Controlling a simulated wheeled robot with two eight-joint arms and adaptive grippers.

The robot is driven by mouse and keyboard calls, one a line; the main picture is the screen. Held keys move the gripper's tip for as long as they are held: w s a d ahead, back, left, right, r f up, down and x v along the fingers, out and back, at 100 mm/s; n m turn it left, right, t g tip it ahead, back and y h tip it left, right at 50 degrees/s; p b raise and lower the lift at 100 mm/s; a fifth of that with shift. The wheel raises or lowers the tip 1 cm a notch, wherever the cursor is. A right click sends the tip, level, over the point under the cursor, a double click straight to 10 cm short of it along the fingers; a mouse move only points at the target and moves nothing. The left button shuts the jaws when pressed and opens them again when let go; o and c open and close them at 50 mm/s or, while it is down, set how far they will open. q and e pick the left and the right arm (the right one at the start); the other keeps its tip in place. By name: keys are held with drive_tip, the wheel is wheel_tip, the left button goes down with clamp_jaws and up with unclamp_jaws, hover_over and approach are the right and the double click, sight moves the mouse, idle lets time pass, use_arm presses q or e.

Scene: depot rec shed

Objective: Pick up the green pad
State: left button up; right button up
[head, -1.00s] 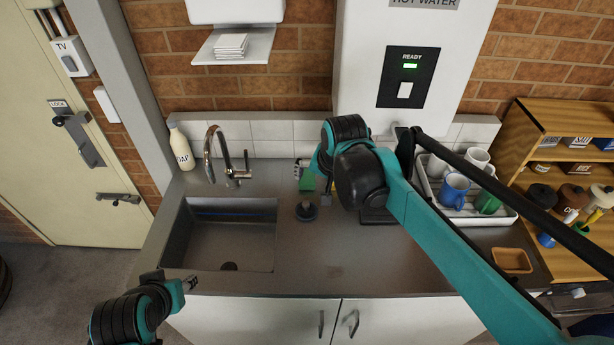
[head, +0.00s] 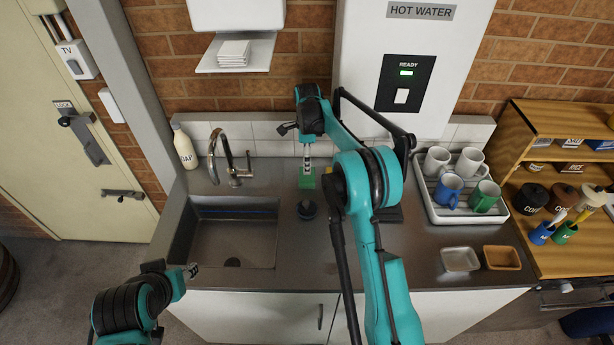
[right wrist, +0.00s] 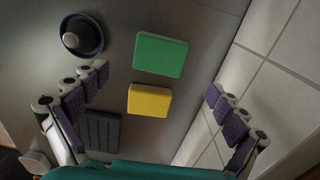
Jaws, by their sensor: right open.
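The green pad (head: 306,182) lies flat on the metal counter behind a small dark round dish (head: 307,210). In the right wrist view the green pad (right wrist: 161,54) is whole and in plain sight, beside a yellow pad (right wrist: 149,101). My right gripper (head: 307,160) hangs over the counter by the green pad. Its fingers are spread wide with nothing between them, and the yellow pad shows between them, the green pad a little beyond. My left gripper (head: 190,271) is low at the front left, before the sink; its jaw opening is too small to make out.
The sink (head: 235,232) with its tap (head: 228,160) is to the left. A tiled wall stands close behind the pads. A white rack (head: 460,213) of mugs and two small trays are to the right. The counter front between sink and trays is clear.

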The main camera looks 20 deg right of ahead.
drive_tip(key=f, duration=0.2)
drive_tip(key=f+b, duration=0.1)
drive_tip(key=f, duration=0.5)
drive_tip(key=shift+w+a+f+b, duration=0.15)
drive_tip(key=shift+a+b, duration=0.1)
drive_tip(key=shift+b, duration=0.15)
drive_tip(key=c, duration=1.1)
wheel_tip(320, 180, up, 10)
drive_tip(key=shift+r+p, duration=0.15)
drive_tip(key=shift+p, duration=0.85)
